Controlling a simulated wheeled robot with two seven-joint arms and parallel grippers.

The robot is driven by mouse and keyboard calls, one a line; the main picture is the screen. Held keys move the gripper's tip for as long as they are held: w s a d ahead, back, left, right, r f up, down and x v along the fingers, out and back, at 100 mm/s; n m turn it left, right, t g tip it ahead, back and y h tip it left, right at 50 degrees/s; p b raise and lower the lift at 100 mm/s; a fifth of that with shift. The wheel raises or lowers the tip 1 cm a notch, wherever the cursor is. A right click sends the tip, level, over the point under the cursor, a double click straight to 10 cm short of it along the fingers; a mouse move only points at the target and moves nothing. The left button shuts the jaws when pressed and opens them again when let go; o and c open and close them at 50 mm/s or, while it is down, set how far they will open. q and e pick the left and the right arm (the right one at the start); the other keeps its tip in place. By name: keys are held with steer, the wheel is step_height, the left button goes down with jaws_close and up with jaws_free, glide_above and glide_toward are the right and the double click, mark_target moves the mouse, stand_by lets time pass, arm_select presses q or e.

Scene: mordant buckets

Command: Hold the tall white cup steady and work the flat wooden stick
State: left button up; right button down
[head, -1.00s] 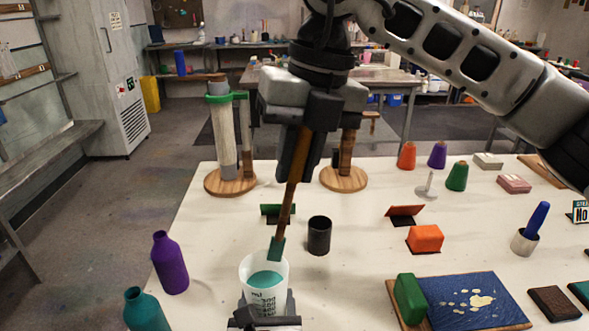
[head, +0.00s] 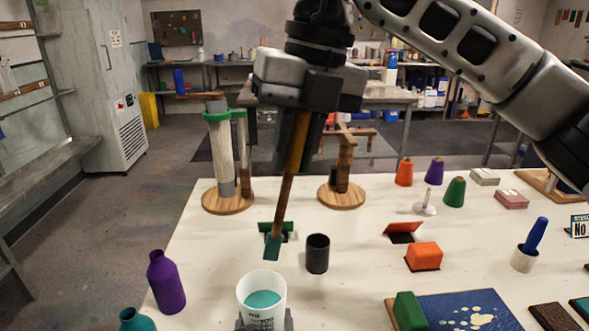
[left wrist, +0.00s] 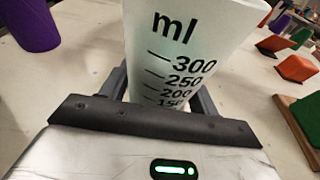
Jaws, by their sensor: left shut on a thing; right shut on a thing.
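The tall white cup (head: 264,302) stands at the front of the table in the head view, with teal liquid (head: 262,299) inside. In the left wrist view the cup (left wrist: 190,50) shows black "ml" marks. My left gripper (left wrist: 165,100) is shut on the cup, one finger on each side. My right gripper (head: 297,150) is shut on the flat wooden stick (head: 286,195), which hangs down, slightly tilted. The stick's teal lower end (head: 272,246) is above and behind the cup's rim, clear of the liquid. The cup's base is hidden.
A black cup (head: 317,254) stands right of the stick's tip. Purple (head: 166,282) and teal (head: 136,320) bottles stand at left. A green block (head: 408,312) and blue board (head: 475,308) lie at right. Two wooden-based stands (head: 228,200) rise behind.

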steer(key=shift+r, duration=3.45)
arm_select(q)
steer(key=o, duration=1.1)
steer(key=shift+c, duration=0.2)
steer(key=shift+r, duration=0.1)
